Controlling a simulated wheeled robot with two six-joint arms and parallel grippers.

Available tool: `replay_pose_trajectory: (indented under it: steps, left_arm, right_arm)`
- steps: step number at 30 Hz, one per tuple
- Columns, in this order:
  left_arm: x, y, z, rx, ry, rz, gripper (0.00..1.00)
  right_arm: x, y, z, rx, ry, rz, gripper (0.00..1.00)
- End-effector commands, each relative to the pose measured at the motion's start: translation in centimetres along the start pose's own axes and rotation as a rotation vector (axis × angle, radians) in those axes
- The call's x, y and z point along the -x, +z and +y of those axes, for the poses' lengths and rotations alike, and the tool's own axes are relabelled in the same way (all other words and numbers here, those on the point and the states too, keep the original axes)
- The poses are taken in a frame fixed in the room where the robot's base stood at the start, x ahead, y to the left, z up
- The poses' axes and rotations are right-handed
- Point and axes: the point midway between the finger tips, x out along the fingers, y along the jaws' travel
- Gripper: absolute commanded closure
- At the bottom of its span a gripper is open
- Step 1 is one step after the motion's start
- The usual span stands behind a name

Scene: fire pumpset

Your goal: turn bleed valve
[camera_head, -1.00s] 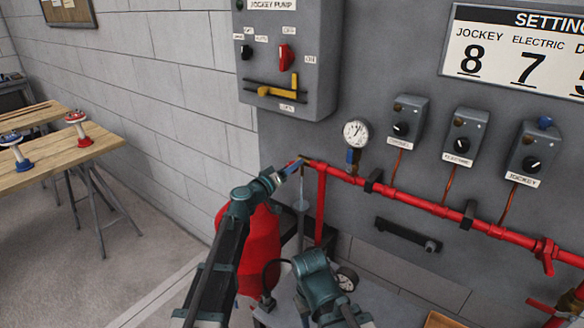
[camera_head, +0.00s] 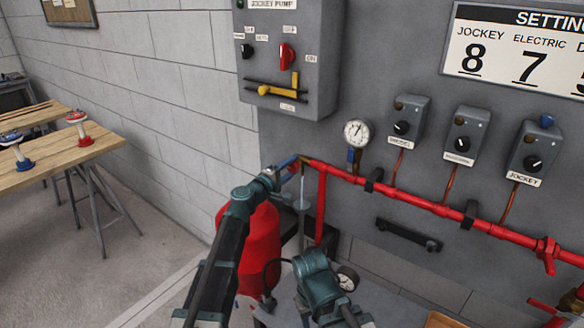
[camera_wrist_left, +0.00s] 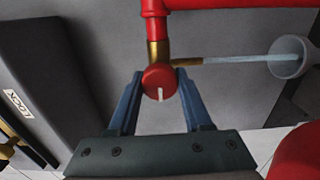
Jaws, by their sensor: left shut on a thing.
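The bleed valve's round red knob (camera_wrist_left: 160,80) with a white line mark sits under a brass fitting (camera_wrist_left: 159,52) on the red pipe. My left gripper (camera_wrist_left: 160,88) is shut on the knob, one blue finger on each side. In the head view, my left gripper (camera_head: 288,166) reaches the left end of the red pipe (camera_head: 400,194) and mostly hides the knob. A pale, water-like stream (camera_wrist_left: 235,60) runs from the brass outlet to a light cup (camera_wrist_left: 290,62). My right arm's dark teal end (camera_head: 318,280) is low in the head view; its fingertips are hidden.
A pressure gauge (camera_head: 356,132) stands above the pipe, just right of the valve. Several grey switch boxes (camera_head: 464,136) and a jockey pump panel (camera_head: 287,50) are on the wall. A red cylinder (camera_head: 262,245) stands below my left arm. A wooden table (camera_head: 60,160) is at left.

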Motion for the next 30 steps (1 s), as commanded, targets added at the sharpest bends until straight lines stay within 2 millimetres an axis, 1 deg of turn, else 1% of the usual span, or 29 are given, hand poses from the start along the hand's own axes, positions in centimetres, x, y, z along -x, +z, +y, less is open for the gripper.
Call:
replay_pose_trajectory:
  steps: [21, 30]
  left_arm:
    - [0.09, 0.11, -0.33, 0.670, -0.001, 0.001, 1.00]
    - [0.10, 0.18, -0.39, 0.887, -0.001, 0.001, 1.00]
  right_arm:
    - [-0.29, -0.02, -0.03, 0.000, 0.000, 0.000, 0.50]
    - [-0.35, -0.02, -0.03, 0.000, 0.000, 0.000, 0.50]
